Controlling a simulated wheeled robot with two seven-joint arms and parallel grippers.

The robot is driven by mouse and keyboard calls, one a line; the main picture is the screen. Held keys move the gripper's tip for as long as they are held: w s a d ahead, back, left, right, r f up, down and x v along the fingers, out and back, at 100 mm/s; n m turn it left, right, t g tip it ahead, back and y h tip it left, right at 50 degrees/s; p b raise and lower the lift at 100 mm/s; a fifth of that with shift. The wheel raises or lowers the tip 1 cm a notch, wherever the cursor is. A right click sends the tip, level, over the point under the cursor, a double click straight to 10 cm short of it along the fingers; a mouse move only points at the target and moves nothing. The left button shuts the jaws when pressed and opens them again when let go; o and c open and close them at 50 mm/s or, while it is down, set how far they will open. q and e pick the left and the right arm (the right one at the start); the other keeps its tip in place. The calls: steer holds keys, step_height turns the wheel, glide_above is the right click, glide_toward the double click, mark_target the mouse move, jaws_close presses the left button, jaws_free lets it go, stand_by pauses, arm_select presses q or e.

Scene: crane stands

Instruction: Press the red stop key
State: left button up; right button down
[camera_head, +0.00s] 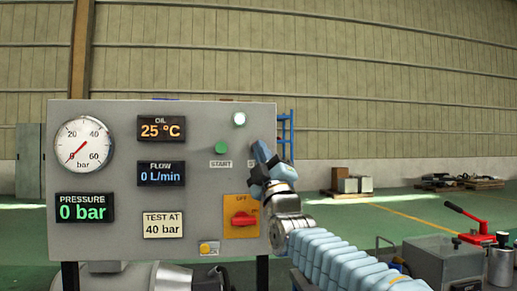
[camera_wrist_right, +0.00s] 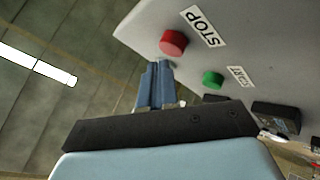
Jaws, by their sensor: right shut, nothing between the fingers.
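The red stop key (camera_wrist_right: 173,42) is a round button on the grey panel (camera_head: 110,150), beside a STOP label (camera_wrist_right: 202,27) in the right wrist view. In the head view my right gripper (camera_head: 261,150) hides the key and most of its label. In the right wrist view the closed blue fingertips (camera_wrist_right: 157,66) are just below the key in the picture and look apart from it. The fingers are shut with nothing between them. My left gripper is not in view.
The green start key (camera_head: 221,147) is left of my gripper. Below are an orange plate with a red rotary switch (camera_head: 243,219) and a small yellow button (camera_head: 207,248). A pressure gauge (camera_head: 82,144) reads about zero. A red-handled pump (camera_head: 480,228) stands at right.

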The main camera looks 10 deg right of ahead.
steer(key=shift+w, duration=0.25)
steer(key=shift+w, duration=0.5)
stand_by(0.7)
stand_by(0.3)
steer(key=shift+s+b, duration=0.75)
steer(key=shift+s, duration=0.15)
